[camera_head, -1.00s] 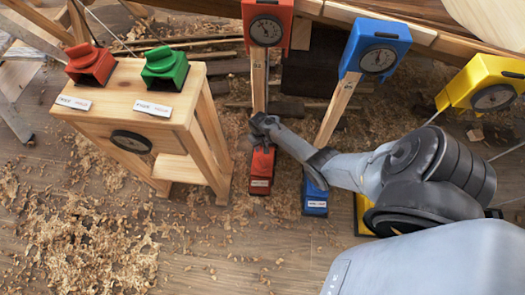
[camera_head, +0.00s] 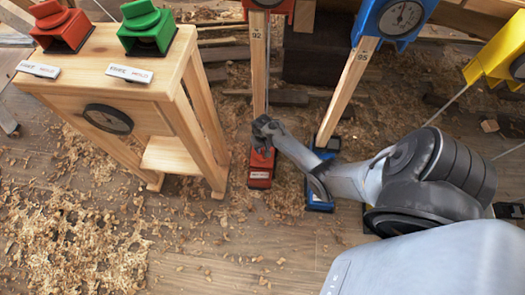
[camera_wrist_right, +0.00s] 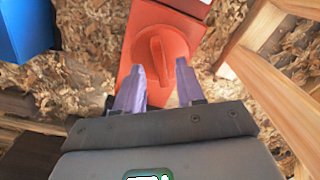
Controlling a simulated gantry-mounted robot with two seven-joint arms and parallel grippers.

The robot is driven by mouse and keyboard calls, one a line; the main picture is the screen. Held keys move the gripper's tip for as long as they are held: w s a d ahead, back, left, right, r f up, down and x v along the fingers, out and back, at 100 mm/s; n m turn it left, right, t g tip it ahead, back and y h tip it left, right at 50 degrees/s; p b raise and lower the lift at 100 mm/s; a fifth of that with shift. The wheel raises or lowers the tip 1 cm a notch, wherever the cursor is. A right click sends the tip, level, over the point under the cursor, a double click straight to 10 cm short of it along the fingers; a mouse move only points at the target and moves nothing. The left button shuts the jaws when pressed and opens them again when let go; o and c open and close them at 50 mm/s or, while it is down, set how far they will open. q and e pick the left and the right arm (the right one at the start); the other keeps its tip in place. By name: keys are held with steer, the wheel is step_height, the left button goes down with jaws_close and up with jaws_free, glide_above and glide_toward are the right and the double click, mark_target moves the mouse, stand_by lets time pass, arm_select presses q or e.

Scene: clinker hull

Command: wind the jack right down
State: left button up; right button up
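The red jack has a red base (camera_head: 260,172) on the floor, a wooden post (camera_head: 258,62) marked 92, and a red gauge head cut off by the top edge in the head view. In the right wrist view a round red knob (camera_wrist_right: 168,46) with a raised grip bar sits on the red base. My right gripper (camera_head: 263,130) is at the red base; in the wrist view its two fingers (camera_wrist_right: 160,66) are apart, one on each side of the bar's near end. I cannot tell whether they touch it. My left gripper is not in view.
A blue jack (camera_head: 320,192) with its post stands just right, and a yellow gauge head (camera_head: 497,58) is further right. A wooden stand (camera_head: 160,88) with a red box (camera_head: 62,27) and a green box (camera_head: 147,30) is at left. Shavings cover the floor.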

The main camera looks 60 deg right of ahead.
mark_target(262, 154)
steer(key=shift+w+f+b, duration=0.15)
steer(key=shift+f+b, duration=0.55)
steer(key=shift+f, duration=0.6)
jaws_close()
